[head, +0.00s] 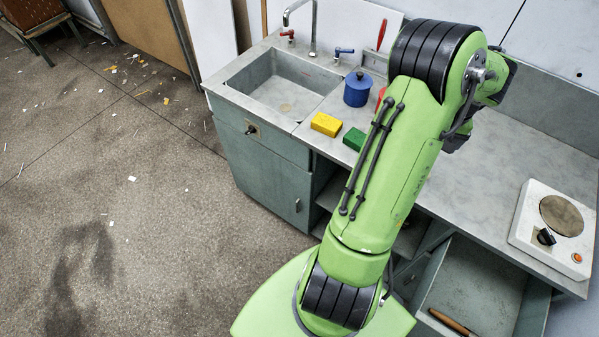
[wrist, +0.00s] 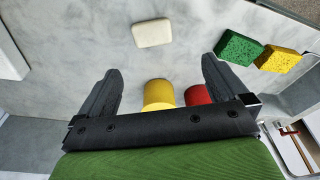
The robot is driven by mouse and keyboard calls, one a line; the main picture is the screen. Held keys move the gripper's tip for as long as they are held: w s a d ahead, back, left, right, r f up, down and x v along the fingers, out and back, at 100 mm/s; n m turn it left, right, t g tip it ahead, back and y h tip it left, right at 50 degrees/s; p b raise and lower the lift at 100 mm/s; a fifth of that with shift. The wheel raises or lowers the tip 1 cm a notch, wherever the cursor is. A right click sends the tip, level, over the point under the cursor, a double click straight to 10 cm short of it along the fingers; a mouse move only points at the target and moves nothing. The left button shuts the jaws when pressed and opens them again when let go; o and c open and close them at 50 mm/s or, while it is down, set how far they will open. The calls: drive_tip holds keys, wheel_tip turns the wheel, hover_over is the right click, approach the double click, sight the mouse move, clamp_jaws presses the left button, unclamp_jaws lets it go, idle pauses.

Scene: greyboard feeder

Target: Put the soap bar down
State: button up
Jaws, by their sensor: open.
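The soap bar (wrist: 152,33) is a cream-white rounded block. It lies flat on the grey counter (wrist: 92,45), beyond the fingertips in the wrist view. My gripper (wrist: 162,66) is open, with its two dark fingers wide apart and nothing held between them. The soap bar is apart from both fingers. In the head view my green arm reaches over the counter, and the soap bar does not show there.
A yellow cylinder (wrist: 158,93) and a red one (wrist: 197,94) show past the gripper. Green (wrist: 238,47) and yellow (wrist: 278,60) sponges lie near the sink (head: 283,82). A blue pot (head: 357,90), a hotplate (head: 526,220) and an open drawer (head: 470,295) are nearby.

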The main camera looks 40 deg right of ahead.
drive_tip(key=w+a+r+n+t, duration=0.1)
drive_tip(key=w+a+r+n, duration=0.1)
drive_tip(key=w+a+r, duration=0.55)
drive_tip(key=w+a+r+n+t, duration=0.2)
drive_tip(key=w+a+r, duration=0.3)
drive_tip(key=w+a, duration=0.6)
drive_tip(key=s+a+r+n, duration=0.1)
drive_tip(key=s+a+n, duration=0.2)
drive_tip(key=a, duration=0.9)
drive_tip(key=s+a+r+n+t+y, duration=0.1)
drive_tip(key=s+a+n, duration=0.2)
drive_tip(key=s+a, duration=0.4)
drive_tip(key=a, duration=0.5)
drive_tip(key=shift+s+a+n, duration=0.3)
drive_tip(key=shift+n, duration=0.1)
drive_tip(key=shift+r, duration=0.1)
drive_tip(key=shift+d, duration=0.15)
